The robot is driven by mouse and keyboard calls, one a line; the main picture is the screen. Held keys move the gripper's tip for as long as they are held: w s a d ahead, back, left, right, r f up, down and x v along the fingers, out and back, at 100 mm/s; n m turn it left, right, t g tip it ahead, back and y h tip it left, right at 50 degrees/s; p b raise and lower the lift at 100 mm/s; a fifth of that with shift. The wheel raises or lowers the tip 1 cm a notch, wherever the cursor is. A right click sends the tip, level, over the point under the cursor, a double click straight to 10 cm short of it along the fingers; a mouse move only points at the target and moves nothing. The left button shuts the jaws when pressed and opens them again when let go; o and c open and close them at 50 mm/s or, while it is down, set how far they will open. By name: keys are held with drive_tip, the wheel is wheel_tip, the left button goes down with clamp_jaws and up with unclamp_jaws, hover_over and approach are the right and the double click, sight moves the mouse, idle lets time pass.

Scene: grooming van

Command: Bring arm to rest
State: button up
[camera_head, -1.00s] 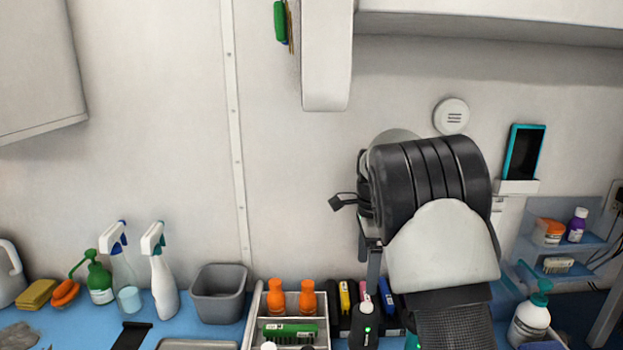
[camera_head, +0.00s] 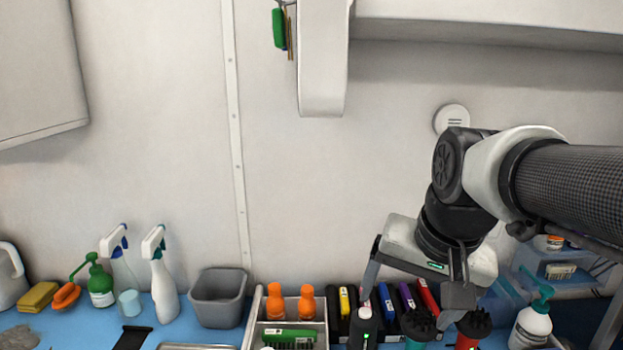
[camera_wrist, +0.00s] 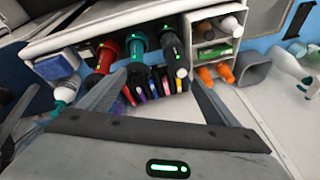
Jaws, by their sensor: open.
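My arm reaches in from the right side of the head view, and my gripper (camera_head: 411,300) hangs from it with its fingers pointing down at the back of the blue counter. The fingers are spread wide and hold nothing. In the head view they overlap the row of dark handled tools, such as the black tool with a green light (camera_head: 363,328). In the wrist view my gripper (camera_wrist: 153,92) shows two spread fingers. Beyond them lie several dark cylindrical tools, including a red one (camera_wrist: 104,58), and a row of coloured-spine cases (camera_wrist: 150,88).
A divided tray with orange bottles (camera_head: 275,301), a grey bin (camera_head: 218,297) and spray bottles (camera_head: 160,275) stand left of the gripper. A pump bottle (camera_head: 532,325) stands to its right. A white cabinet (camera_head: 490,18) overhangs above.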

drive_tip(key=s+f+n+t, duration=0.1)
drive_tip(key=s+f+n, duration=0.1)
drive_tip(key=s+n, duration=0.35)
wheel_tip(320, 180, up, 17)
drive_tip(key=s+m+p, duration=0.1)
drive_tip(key=s+p, duration=0.1)
drive_tip(key=p, duration=1.6)
drive_tip(key=shift+r+h, duration=0.2)
drive_tip(key=shift+h, duration=0.1)
